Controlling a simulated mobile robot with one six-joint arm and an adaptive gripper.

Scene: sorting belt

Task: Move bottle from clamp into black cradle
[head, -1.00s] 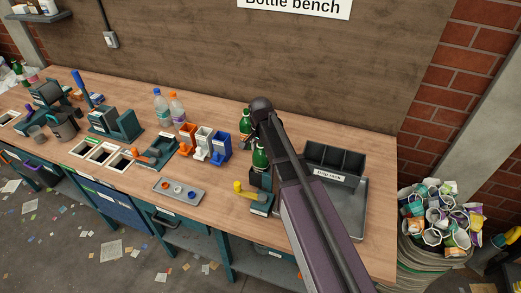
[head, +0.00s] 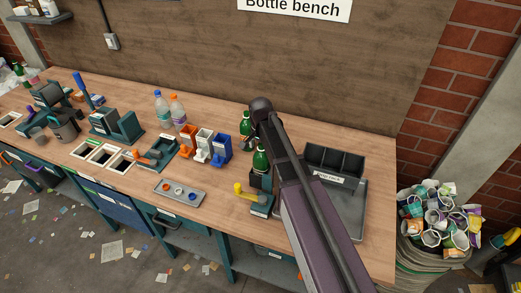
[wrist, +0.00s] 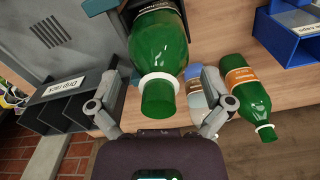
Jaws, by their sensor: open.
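A green bottle (head: 261,159) stands upright at a clamp (head: 262,203) with a yellow handle on the bench. In the wrist view the bottle (wrist: 158,45) lies between my gripper's (wrist: 158,90) open fingers, its white neck ring and green top towards me. I cannot pick out the black cradle with certainty.
A second green bottle (head: 245,122) stands just behind; it also shows in the wrist view (wrist: 245,88). A black drip rack (head: 333,160) stands to the right. Orange, white and blue holders (head: 221,150) and a grey tray (head: 180,193) are left.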

